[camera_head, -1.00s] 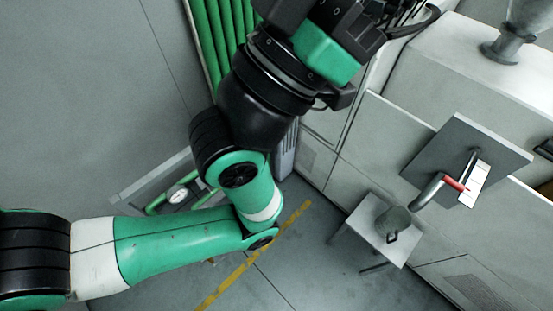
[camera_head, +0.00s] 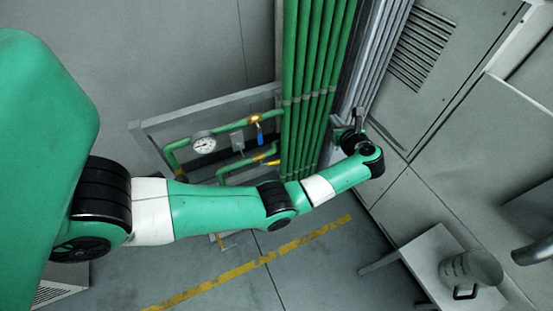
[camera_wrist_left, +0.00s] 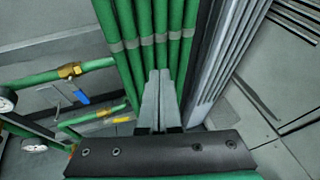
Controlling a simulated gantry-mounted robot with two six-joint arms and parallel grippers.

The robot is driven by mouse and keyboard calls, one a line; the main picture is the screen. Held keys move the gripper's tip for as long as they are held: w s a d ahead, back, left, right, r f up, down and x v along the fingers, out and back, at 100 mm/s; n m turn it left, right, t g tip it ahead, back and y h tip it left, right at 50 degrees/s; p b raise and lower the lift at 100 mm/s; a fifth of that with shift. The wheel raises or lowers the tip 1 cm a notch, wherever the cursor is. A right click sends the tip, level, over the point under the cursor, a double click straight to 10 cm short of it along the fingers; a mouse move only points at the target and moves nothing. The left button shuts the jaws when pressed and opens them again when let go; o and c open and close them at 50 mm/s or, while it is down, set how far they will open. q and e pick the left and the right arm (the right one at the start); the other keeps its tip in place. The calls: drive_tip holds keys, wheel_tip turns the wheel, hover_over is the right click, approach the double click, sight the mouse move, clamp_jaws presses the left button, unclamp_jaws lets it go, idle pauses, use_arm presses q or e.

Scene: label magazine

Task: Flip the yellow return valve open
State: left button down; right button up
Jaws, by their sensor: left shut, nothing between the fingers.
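The yellow return valve handle (camera_head: 272,162) is a short yellow lever on the lower green pipe of the left wall piping. In the left wrist view it shows at left as a small yellow piece (camera_wrist_left: 105,114), roughly along its pipe. My left gripper (camera_head: 359,112) is to its right, beside the bundle of vertical green pipes and clear of the valve. In the left wrist view its two grey fingers (camera_wrist_left: 157,80) are together, with nothing between them. My right gripper is in neither view.
A blue valve handle (camera_head: 260,139) hangs from the upper pipe, near a round gauge (camera_head: 204,143). Vertical green pipes (camera_head: 312,70) stand between the valves and my left gripper. A small table (camera_head: 420,262) with a grey jug (camera_head: 472,268) stands at lower right.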

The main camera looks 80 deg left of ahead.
use_arm(q)
drive_tip(key=s+a+f+g+h+b, duration=0.15)
drive_tip(key=s+f+b, duration=0.4)
drive_tip(key=f, duration=0.95)
drive_tip(key=s+f+g+h+b, duration=0.35)
drive_tip(key=f+b, duration=0.25)
drive_tip(key=f, duration=0.8)
drive_tip(key=n+b, duration=0.1)
drive_tip(key=b, duration=0.7)
approach(274, 163)
wheel_tip(274, 163, down, 6)
drive_tip(key=d, duration=0.2)
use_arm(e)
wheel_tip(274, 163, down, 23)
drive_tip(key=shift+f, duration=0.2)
use_arm(q)
drive_tip(key=b+x, duration=0.6)
drive_tip(key=x, duration=0.4)
drive_tip(key=r, duration=0.3)
drive_tip(key=w+r, duration=0.1)
drive_tip(key=shift+a+r+p, duration=0.3)
drive_tip(key=shift+p, duration=0.05)
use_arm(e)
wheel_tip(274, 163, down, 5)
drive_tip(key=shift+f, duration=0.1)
use_arm(q)
drive_tip(key=shift+s, duration=0.1)
